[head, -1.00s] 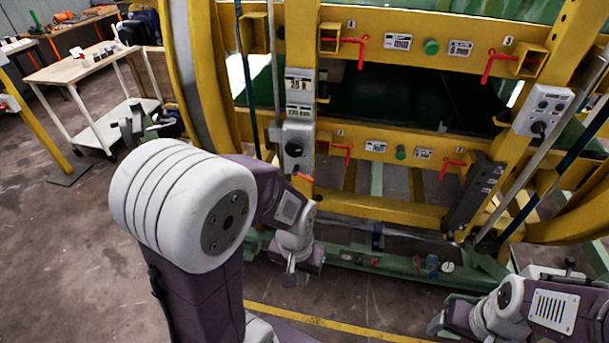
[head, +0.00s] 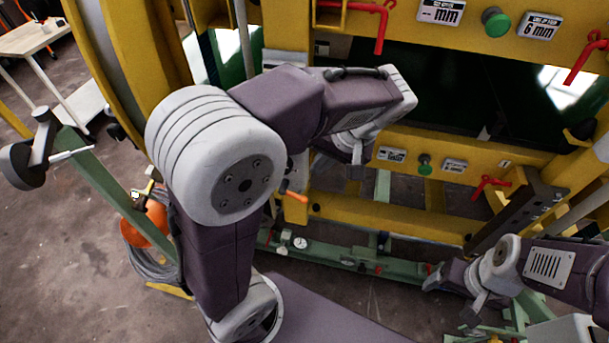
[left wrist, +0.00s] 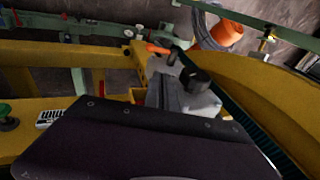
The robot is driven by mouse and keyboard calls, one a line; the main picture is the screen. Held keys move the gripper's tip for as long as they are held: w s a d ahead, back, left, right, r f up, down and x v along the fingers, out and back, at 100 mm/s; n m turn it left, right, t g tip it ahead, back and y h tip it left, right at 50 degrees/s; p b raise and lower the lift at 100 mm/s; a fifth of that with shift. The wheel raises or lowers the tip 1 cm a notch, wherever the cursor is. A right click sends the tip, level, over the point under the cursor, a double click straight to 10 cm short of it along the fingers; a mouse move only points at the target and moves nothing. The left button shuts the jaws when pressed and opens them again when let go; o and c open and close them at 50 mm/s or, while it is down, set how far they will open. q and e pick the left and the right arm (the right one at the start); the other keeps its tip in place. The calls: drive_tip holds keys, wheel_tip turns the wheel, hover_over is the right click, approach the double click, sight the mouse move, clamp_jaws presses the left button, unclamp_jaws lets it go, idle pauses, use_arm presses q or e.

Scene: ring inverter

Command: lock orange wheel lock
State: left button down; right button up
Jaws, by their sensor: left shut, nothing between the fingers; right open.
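An orange handle (head: 293,195), the likely wheel lock, sticks out at the lower left of the yellow frame, just right of my left arm's large white joint. It also shows in the left wrist view (left wrist: 158,48), beside a grey box with a black knob. My left gripper (head: 356,170) is shut and empty, in front of the lower yellow beam, to the right of the handle and apart from it. Its fingertips are not clear in the left wrist view. My right gripper (head: 453,294) is open and empty, low at the right.
Red levers (head: 381,25) and green buttons (head: 496,21) sit on the yellow beams. A green floor rail (head: 335,258) with gauges runs below. An orange object with coiled cable (head: 148,226) stands at left by a green bar. Bare floor lies at the lower left.

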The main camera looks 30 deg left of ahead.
use_arm(q)
drive_tip(key=s+d, duration=0.2)
drive_tip(key=b, duration=0.3)
approach(298, 196)
drive_tip(key=x, duration=0.6)
drive_tip(key=shift+s+a, duration=0.1)
drive_tip(key=shift+a+f, duration=0.2)
drive_tip(key=shift+f, duration=0.2)
use_arm(e)
drive_tip(key=f, duration=0.1)
drive_tip(key=s+f, duration=0.1)
drive_tip(key=f, duration=0.1)
drive_tip(key=shift+s+d, duration=0.25)
drive_tip(key=shift+s, duration=0.15)
drive_tip(key=shift+f, duration=0.15)
